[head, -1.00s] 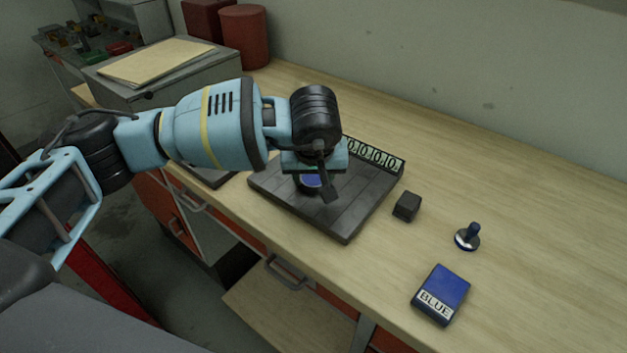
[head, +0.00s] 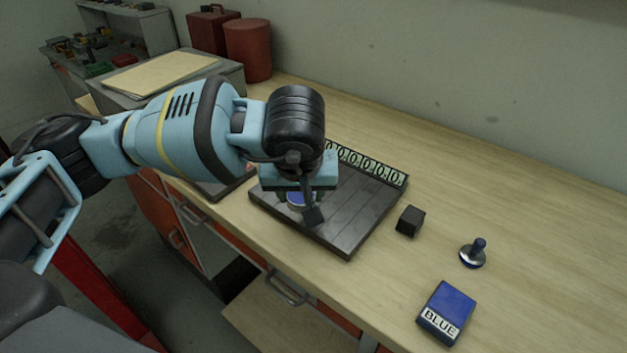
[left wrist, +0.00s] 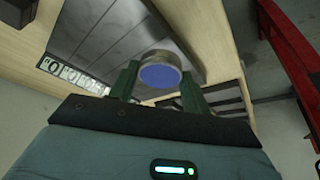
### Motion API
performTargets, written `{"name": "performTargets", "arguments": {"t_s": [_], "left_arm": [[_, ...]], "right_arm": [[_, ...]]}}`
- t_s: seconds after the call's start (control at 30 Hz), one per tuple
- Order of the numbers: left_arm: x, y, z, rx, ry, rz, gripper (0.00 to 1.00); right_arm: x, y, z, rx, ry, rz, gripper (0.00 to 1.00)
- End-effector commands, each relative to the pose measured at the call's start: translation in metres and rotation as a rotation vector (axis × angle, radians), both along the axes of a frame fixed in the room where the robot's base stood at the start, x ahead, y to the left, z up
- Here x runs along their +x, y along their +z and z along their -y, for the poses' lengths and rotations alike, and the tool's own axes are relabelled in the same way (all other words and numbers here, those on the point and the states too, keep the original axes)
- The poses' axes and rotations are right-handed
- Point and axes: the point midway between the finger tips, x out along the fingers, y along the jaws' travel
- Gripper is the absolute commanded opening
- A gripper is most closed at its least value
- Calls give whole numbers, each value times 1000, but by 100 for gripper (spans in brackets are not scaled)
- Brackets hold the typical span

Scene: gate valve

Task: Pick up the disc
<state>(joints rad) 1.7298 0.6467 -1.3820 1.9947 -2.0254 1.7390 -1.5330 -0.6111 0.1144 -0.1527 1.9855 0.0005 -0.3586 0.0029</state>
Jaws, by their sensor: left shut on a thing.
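The disc (head: 296,199) is round with a blue face and a grey rim. It sits between the fingers of my left gripper (head: 297,194), over the left part of the dark slatted tray (head: 362,212). In the left wrist view the disc (left wrist: 160,74) shows its blue face, with the green fingers of my left gripper (left wrist: 158,82) shut on either side of it. I cannot tell whether it clears the tray surface. My right gripper is not in view.
The tray has a numbered strip (head: 370,164) along its back edge. To its right are a small black cube (head: 410,221), a knobbed round piece (head: 474,254) and a blue box marked BLUE (head: 446,312). The back right of the bench is clear.

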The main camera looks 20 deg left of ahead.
Motion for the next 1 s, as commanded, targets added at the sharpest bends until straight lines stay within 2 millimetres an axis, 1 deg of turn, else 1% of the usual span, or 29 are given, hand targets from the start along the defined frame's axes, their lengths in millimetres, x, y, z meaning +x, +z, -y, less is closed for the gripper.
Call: {"name": "performTargets", "arguments": {"t_s": [0.03, 0.2, 0.4, 0.5, 0.7, 1.0], "left_arm": [[-12, 1, -2, -1, -4, 0, 9], [-48, 4, -7, 0, -2, 0, 9], [-81, 7, -12, -1, -1, 0, 9], [-91, 8, -13, -1, 0, 1, 9], [-101, 9, -15, 0, 1, 1, 9], [-100, 9, -16, -2, 1, -1, 9]], "right_arm": [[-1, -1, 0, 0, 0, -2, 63], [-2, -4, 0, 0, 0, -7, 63], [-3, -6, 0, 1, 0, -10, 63], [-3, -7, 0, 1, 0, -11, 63], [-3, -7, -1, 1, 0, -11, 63], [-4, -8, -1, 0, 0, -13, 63]]}}
